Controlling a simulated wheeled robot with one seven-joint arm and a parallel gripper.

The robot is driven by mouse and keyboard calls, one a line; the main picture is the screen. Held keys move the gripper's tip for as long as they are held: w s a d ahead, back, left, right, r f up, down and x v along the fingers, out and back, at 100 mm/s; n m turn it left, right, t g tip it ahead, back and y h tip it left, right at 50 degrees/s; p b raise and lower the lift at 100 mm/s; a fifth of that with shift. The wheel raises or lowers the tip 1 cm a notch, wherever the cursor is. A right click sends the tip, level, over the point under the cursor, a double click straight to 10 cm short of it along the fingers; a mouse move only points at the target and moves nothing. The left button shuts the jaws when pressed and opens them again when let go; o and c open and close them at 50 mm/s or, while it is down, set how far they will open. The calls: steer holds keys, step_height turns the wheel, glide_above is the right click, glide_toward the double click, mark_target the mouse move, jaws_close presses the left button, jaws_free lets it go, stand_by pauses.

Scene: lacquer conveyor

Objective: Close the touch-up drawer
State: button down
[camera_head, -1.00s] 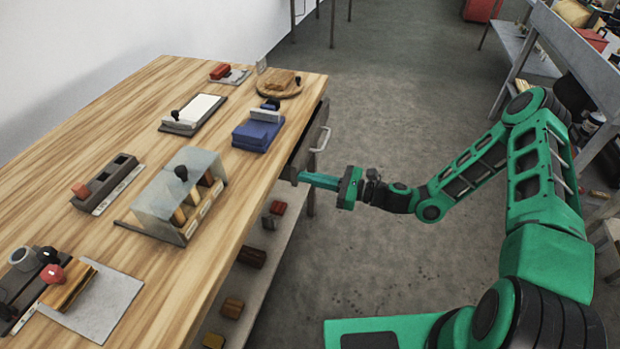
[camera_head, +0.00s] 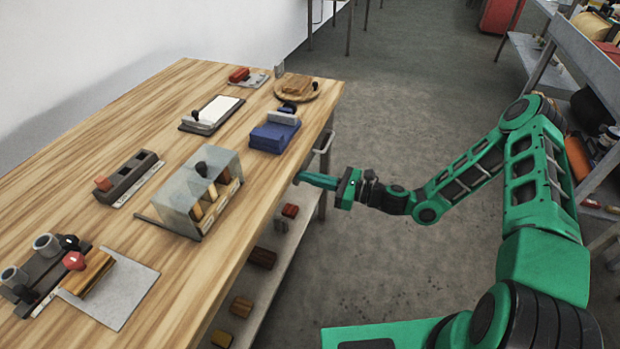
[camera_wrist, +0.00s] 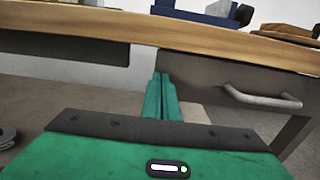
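The touch-up drawer has a grey front (camera_wrist: 215,80) with a curved metal handle (camera_wrist: 262,99), under the right part of the tabletop edge in the wrist view. In the head view its handle (camera_head: 325,143) sits close to the table's edge, and the front looks nearly flush with it. My gripper (camera_wrist: 160,78) has its two green fingers together, with nothing between them. The fingertips are at the left end of the drawer front, left of the handle; I cannot tell whether they touch. In the head view my gripper (camera_head: 298,177) points left at the table's side.
The wooden table (camera_head: 120,130) carries a clear cover (camera_head: 200,180) over wooden blocks, a blue block (camera_head: 272,136) and other small items. A lower shelf (camera_head: 268,280) holds several blocks. The floor (camera_head: 410,100) beyond my arm is open. A shelf unit (camera_head: 580,60) stands at right.

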steer(key=s+d+r+n+g+h, duration=0.1)
steer(key=s+d+n+g+h, duration=0.4)
steer(key=s+d, duration=0.55)
steer(key=s+d+r+n+g+h, duration=0.1)
steer(key=s+d+n+g+h, duration=0.25)
steer(key=s+d+n, duration=0.65)
steer(key=s+d+r+h, duration=0.4)
steer(key=s+d+r, duration=0.4)
steer(key=r, duration=0.2)
steer(key=s+d+r+n+t+h, duration=0.1)
steer(key=s+d+r+h, duration=0.2)
steer(key=s+d+r, duration=0.5)
step_height(320, 180, up, 2)
steer(key=shift+s+d+r+h, duration=0.15)
steer(key=shift+s+d+h, duration=0.1)
steer(key=shift+d+h, duration=0.15)
